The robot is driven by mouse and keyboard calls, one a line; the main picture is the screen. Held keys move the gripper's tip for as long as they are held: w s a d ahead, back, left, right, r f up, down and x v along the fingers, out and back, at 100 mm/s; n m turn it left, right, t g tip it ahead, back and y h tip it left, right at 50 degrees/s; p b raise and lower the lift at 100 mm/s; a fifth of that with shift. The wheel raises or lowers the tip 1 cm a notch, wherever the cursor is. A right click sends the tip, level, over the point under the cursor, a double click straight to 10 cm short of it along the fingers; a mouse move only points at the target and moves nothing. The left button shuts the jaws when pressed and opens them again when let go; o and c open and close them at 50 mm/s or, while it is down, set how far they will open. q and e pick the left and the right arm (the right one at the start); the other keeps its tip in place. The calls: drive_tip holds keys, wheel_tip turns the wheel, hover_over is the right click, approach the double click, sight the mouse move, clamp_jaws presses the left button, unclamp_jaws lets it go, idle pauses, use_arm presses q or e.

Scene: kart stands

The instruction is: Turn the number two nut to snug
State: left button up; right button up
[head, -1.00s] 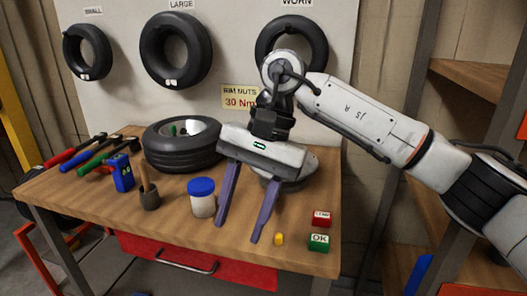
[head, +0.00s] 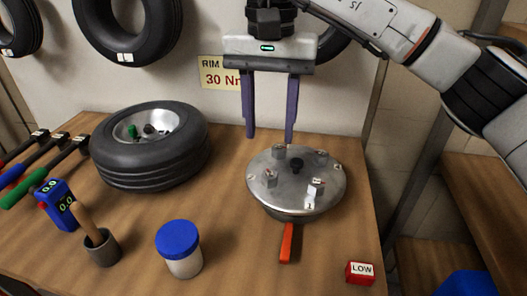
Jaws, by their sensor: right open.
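A round silver rim plate (head: 296,190) with several nuts around a dark centre knob (head: 296,165) stands on the right half of the bench. The nuts carry small labels; I cannot read which is number two. My right gripper (head: 270,136) is open and empty, its two purple fingers pointing down above and behind the plate's far edge. An orange-red handle (head: 287,243) sticks out from under the plate's front. My left gripper is not in view.
A tyre (head: 150,160) holding small items stands left of the plate. A blue-lidded jar (head: 179,249), a cup with a wooden handle (head: 98,245), a blue gauge (head: 57,204) and coloured-handled tools (head: 40,170) lie left. A red LOW block (head: 360,273) sits at front right.

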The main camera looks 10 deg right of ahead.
hover_over(270, 175)
wheel_tip(270, 175, down, 4)
drive_tip(key=shift+f, duration=0.25)
wheel_tip(270, 175, down, 4)
drive_tip(key=shift+r, duration=0.1)
drive_tip(key=shift+f, duration=0.6)
drive_tip(key=c, duration=1.1)
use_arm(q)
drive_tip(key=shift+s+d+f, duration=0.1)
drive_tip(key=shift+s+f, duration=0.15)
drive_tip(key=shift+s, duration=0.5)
use_arm(e)
drive_tip(key=shift+o, duration=0.2)
